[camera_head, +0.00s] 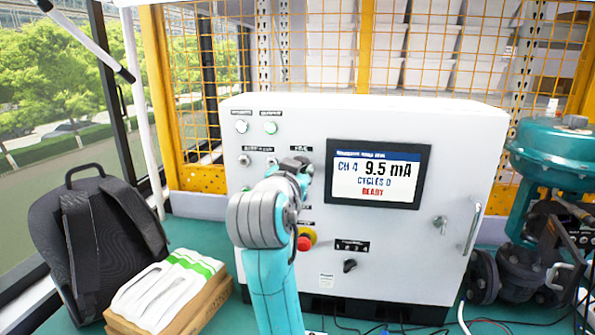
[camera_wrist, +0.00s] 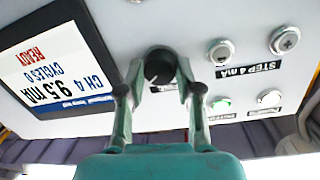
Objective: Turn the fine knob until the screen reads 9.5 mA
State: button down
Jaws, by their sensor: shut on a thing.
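The screen (camera_head: 376,174) on the white cabinet reads CH 4, 9.5 mA, CYCLES 0, with READY in red. It also shows upside down in the wrist view (camera_wrist: 52,72). The black fine knob (camera_wrist: 158,64) is between the two fingers of my gripper (camera_wrist: 160,80), which is shut on it. In the head view my gripper (camera_head: 302,168) is at the panel, left of the screen, and hides most of the knob. The label by the knob is partly hidden and too small to read.
Two step buttons (camera_wrist: 284,40) marked STEP 4 mA and two lamp-like buttons (camera_wrist: 269,98) are close to my gripper. A red stop button (camera_head: 305,240) and a black switch (camera_head: 349,265) lie below. A backpack (camera_head: 95,235) and a teal valve actuator (camera_head: 552,150) flank the cabinet.

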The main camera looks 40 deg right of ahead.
dwell(0.3)
jog(key=c, duration=0.8)
grip_release()
jog(key=shift+o, duration=0.2)
jog(key=v, duration=1.2)
